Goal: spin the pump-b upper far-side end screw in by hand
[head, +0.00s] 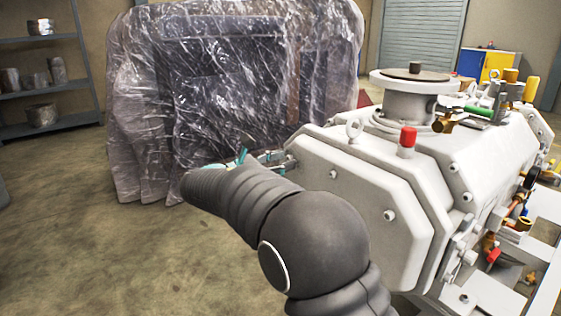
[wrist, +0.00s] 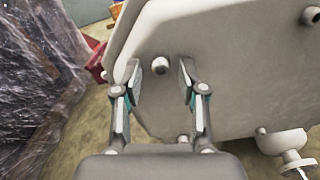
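The pump (head: 400,185) is a large light-grey machine with an angled end plate. In the wrist view, a round grey screw head (wrist: 160,66) sits near the edge of the pump's end plate (wrist: 230,80). My gripper (wrist: 161,80) is open, with one finger on each side of that screw head. A gap shows between the screw head and each finger, and I cannot tell the depth between them. In the head view, my gripper (head: 272,158) is at the far left edge of the pump, partly behind my arm. That screw is not distinguishable there.
Other screws show on the end plate (head: 333,174), and another is low between my fingers in the wrist view (wrist: 183,138). A lifting eye (head: 354,129) and red cap (head: 407,138) stand on top. A plastic-wrapped machine (head: 230,90) stands behind. Open floor lies left.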

